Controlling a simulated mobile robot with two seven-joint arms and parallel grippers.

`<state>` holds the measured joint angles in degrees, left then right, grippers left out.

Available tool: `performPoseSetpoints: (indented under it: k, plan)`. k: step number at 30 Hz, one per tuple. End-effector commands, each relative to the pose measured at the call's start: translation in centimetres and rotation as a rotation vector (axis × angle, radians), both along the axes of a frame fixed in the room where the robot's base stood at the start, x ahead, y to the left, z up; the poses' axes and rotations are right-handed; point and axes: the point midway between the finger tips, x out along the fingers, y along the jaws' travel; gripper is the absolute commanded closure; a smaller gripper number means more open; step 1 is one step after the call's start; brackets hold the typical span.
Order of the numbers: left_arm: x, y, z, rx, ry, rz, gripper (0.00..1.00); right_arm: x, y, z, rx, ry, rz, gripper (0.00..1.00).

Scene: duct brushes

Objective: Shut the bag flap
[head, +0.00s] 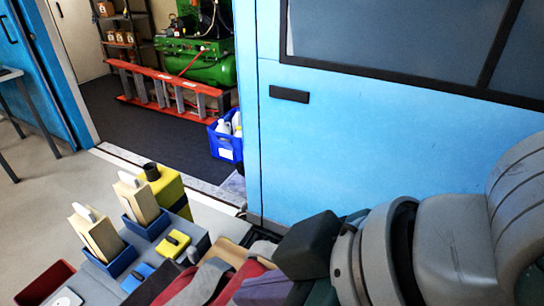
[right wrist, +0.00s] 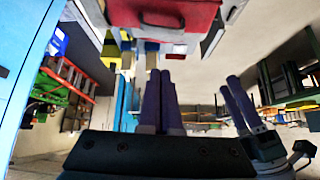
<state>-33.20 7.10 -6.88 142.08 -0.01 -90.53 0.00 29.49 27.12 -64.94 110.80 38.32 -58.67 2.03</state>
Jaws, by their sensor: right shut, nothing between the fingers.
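The red bag (right wrist: 165,17) shows at the top of the right wrist view, with a dark handle or clasp on its face. In the head view red and tan parts (head: 236,276), probably of the bag, lie low in the picture, partly covered by my arm. I cannot tell how the flap lies. My right gripper (head: 264,251) is beside these parts; in the right wrist view its purple fingers (right wrist: 162,75) are together, empty, below the bag. My left gripper (right wrist: 230,82) shows to the right there; its finger gap is unclear.
A red bin (head: 45,283) is at lower left. A blue panel (head: 400,140) closes off the right; floor is open at left.

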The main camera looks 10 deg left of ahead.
Motion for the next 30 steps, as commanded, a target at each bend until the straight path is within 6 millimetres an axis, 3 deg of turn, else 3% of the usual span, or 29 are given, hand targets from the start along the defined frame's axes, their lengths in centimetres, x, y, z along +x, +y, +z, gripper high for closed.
performPoseSetpoints:
  k: [11,16,21,30]
  plan:
    - [0.0,0.0,-1.1,-0.002,0.000,0.002,0.50,1.9,4.4,-5.9,-0.001,-0.002,0.000,1.00]
    - [0.0,-0.1,-1.1,-0.003,0.000,0.002,0.50,1.7,4.0,-8.4,-0.002,-0.002,-0.002,1.00]
    - [0.0,-0.2,-1.2,-0.007,0.001,0.004,0.50,1.6,3.9,-9.5,-0.001,-0.003,-0.001,1.00]
    - [0.0,-0.2,-1.2,-0.007,0.001,0.004,0.50,1.6,3.9,-9.7,0.000,-0.004,0.000,1.00]
